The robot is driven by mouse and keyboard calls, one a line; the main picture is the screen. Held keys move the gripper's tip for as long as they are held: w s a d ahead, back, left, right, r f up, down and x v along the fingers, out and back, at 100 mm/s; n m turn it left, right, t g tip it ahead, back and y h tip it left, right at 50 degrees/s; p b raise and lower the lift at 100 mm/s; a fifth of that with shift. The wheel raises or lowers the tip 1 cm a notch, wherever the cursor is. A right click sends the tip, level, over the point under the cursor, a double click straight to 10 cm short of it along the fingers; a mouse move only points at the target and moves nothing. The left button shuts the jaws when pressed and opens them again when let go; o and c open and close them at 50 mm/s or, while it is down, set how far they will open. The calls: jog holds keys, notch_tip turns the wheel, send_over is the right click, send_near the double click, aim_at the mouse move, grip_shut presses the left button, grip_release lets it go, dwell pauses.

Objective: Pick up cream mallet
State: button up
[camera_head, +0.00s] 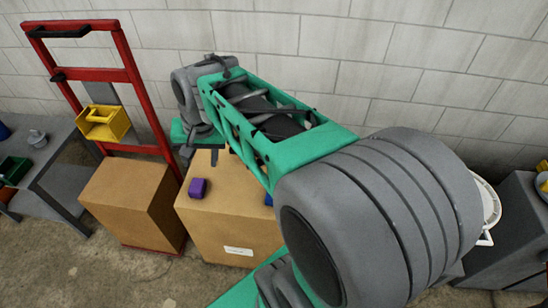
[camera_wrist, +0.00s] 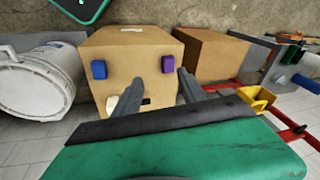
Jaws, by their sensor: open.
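A small cream piece (camera_wrist: 112,104), probably part of the cream mallet, shows on the near edge of a cardboard box (camera_wrist: 135,48) in the wrist view. It lies just left of my left finger; the rest is hidden, so I cannot make out a whole mallet. In the head view my arm hides that part of the box (camera_head: 235,225). My gripper (camera_wrist: 160,68) is open over the box top, its two dark fingers apart with nothing held between them. A dark spot or small object (camera_wrist: 146,101) shows between the fingers.
A blue block (camera_wrist: 99,69) and a purple block (camera_wrist: 168,63) sit on the same box; the purple one also shows in the head view (camera_head: 198,188). A second box (camera_head: 130,200) stands on a red hand truck (camera_head: 133,75) with a yellow bin (camera_head: 103,123). A white bucket (camera_wrist: 38,78) is beside.

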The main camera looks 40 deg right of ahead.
jog(key=w+d+f+m+b, duration=0.4)
jog(key=w+d+f+m, duration=0.3)
jog(key=w+d, duration=0.15)
jog(key=w+d+f+m+b, duration=0.1)
jog(key=d+f+m+b, duration=0.1)
jog(key=d+f+m, duration=0.2)
jog(key=w+d+f+m+y+b, duration=0.1)
jog(key=w+d+f+m+b, duration=0.1)
jog(key=d+f+m, duration=0.3)
jog(key=w+d+f+m+y+b, duration=0.1)
jog(key=d+f+m, duration=0.3)
jog(key=d, duration=0.6)
jog(key=shift+w+f+b, duration=0.25)
jog(key=shift+f, duration=0.4)
jog(key=shift+w+f+b, duration=0.2)
jog(key=shift+w+f, duration=0.05)
jog(key=shift+f, duration=0.4)
jog(key=shift+m, duration=0.5)
jog(key=b+x, duration=0.1)
jog(key=x, duration=0.4)
jog(key=b+x, duration=0.1)
jog(key=x, duration=0.2)
jog(key=shift+w+d+b, duration=0.15)
jog(key=shift+w+b, duration=0.15)
jog(key=shift+b, duration=0.05)
jog(key=shift+r, duration=0.1)
jog(key=shift+c, duration=0.2)
grip_shut()
